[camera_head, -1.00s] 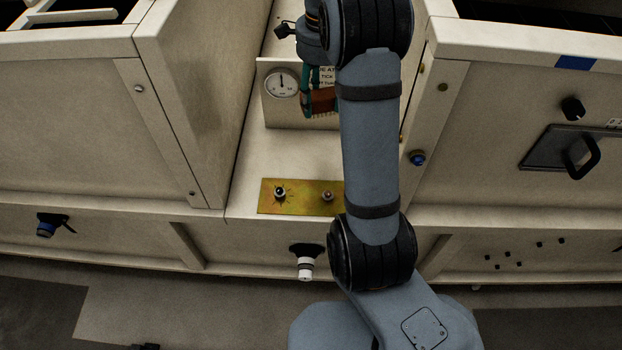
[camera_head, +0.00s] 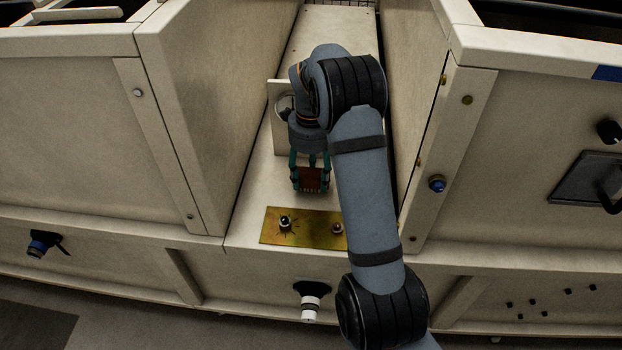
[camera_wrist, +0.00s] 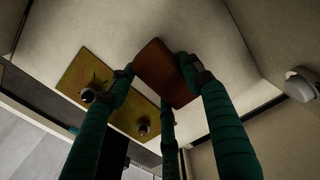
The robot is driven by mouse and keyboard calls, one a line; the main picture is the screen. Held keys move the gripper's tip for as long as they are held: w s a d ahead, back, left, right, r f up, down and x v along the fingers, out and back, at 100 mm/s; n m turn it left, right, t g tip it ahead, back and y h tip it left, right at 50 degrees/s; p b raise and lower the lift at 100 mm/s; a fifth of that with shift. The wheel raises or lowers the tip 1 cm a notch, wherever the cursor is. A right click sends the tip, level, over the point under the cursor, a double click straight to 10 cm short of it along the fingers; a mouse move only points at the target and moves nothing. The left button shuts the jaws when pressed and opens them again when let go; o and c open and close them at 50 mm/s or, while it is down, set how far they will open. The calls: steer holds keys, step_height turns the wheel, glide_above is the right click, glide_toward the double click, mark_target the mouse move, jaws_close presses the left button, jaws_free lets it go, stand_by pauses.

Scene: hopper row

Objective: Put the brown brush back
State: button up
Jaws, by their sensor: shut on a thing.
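The brown brush (camera_head: 312,180) is held in my gripper (camera_head: 309,172), between its green-wrapped fingers. In the head view it is over the pale ledge between two hoppers, just behind the brass plate (camera_head: 305,238). Its bristle edge faces down toward the plate. In the wrist view the brush (camera_wrist: 163,73) shows as a brown block between the fingertips of my gripper (camera_wrist: 158,70), with the pale ledge beyond it. I cannot tell whether the brush touches the ledge. The brush's own resting place cannot be made out.
The brass plate carries two small knobs (camera_head: 285,222). An upright panel with a round gauge (camera_head: 283,106) stands behind my gripper, partly hidden by my arm. Tall hopper walls (camera_head: 205,125) close in the ledge at left and right. A blue knob (camera_head: 437,184) sits on the right post.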

mark_target(311, 176)
steer(key=shift+f, duration=0.2)
steer(key=shift+f, duration=0.25)
steer(key=o, duration=1.2)
steer(key=shift+r, duration=0.1)
step_height(311, 176, up, 12)
steer(key=p, duration=0.3)
steer(key=shift+r, duration=0.15)
